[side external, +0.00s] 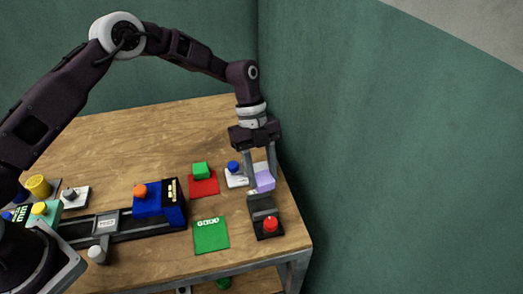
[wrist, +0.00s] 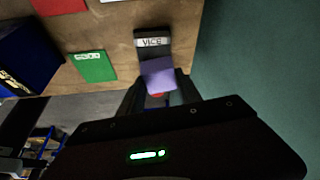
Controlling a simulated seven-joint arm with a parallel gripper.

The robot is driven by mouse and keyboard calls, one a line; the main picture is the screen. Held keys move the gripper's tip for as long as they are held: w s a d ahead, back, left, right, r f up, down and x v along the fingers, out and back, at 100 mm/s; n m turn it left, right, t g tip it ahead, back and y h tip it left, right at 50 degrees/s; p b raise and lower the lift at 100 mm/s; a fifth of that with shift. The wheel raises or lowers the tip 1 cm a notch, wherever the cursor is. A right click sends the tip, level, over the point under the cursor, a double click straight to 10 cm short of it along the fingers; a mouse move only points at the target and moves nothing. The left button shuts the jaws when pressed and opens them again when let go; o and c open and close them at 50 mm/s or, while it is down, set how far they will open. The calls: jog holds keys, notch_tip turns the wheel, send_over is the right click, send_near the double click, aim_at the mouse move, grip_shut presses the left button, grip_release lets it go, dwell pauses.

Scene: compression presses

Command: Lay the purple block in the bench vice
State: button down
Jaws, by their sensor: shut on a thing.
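The purple block (side external: 264,181) is held between the fingers of my gripper (side external: 259,178), which points down. The block also shows in the wrist view (wrist: 158,74), between the dark fingers. The bench vice (side external: 262,204) is dark grey with a red button (side external: 270,224) at its near end. In the wrist view the vice (wrist: 152,30) carries a "VICE" label, and the block covers part of what lies below that label. In the side view the block appears at the vice's far end, raised; the exact gap cannot be told.
A green block (side external: 201,170) sits on a red pad (side external: 204,187). A white pad with a blue knob (side external: 233,167) is left of my gripper. A green pad (side external: 211,235) and a blue press (side external: 160,205) lie further left. The green wall (side external: 400,160) is close on the right.

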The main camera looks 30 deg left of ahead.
jog(key=shift+s+d+m+g+y, duration=0.3)
jog(key=shift+s+m, duration=0.4)
jog(key=shift+m, duration=0.3)
jog(key=shift+f, duration=2.9)
jog(key=shift+f, duration=0.7)
jog(key=c, duration=0.7)
grip_release()
jog(key=shift+c, duration=0.2)
jog(key=shift+w, duration=0.1)
